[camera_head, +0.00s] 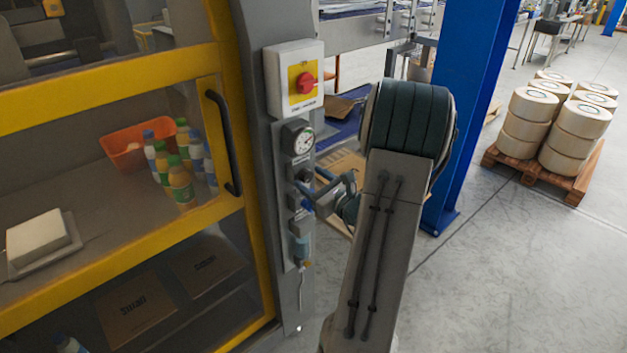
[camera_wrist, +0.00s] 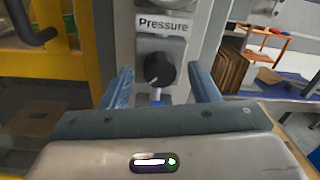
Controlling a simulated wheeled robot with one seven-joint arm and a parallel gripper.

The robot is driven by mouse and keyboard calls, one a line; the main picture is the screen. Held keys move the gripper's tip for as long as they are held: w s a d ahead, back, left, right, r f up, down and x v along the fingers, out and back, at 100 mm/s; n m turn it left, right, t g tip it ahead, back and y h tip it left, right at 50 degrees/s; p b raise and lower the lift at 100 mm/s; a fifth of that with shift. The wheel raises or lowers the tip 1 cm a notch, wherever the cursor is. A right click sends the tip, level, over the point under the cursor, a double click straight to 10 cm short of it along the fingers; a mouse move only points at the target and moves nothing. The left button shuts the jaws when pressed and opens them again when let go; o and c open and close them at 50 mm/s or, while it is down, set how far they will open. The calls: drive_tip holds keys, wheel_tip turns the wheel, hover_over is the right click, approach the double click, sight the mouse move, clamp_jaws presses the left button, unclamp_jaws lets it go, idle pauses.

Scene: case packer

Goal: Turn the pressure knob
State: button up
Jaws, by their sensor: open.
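The pressure knob (camera_wrist: 158,69) is a round black knob with a white pointer line, under a "Pressure" label (camera_wrist: 162,23) in the wrist view. My gripper (camera_wrist: 157,85) is open, with one blue finger on each side of the knob's column and clear gaps between fingers and knob. In the head view my gripper (camera_head: 317,190) is at the panel's middle height, below the pressure gauge (camera_head: 299,138).
A red rotary switch (camera_head: 306,83) sits above the gauge. A yellow-framed door (camera_head: 110,95) with a dark handle (camera_head: 222,140) stands left of the panel. A blue post (camera_head: 472,110) stands to the right.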

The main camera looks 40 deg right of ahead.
drive_tip(key=c, duration=1)
drive_tip(key=shift+f+b, duration=0.15)
drive_tip(key=shift+b, duration=0.3)
drive_tip(key=n+b, duration=0.1)
drive_tip(key=b, duration=0.2)
drive_tip(key=n+b, duration=0.2)
drive_tip(key=b, duration=0.1)
drive_tip(key=shift+f, duration=0.25)
drive_tip(key=n+b, duration=0.3)
drive_tip(key=b, duration=0.2)
drive_tip(key=n+b, duration=0.2)
drive_tip(key=b, duration=0.1)
drive_tip(key=shift+r, duration=0.25)
drive_tip(key=shift+b, duration=0.4)
drive_tip(key=shift+r, duration=0.1)
drive_tip(key=o, duration=1)
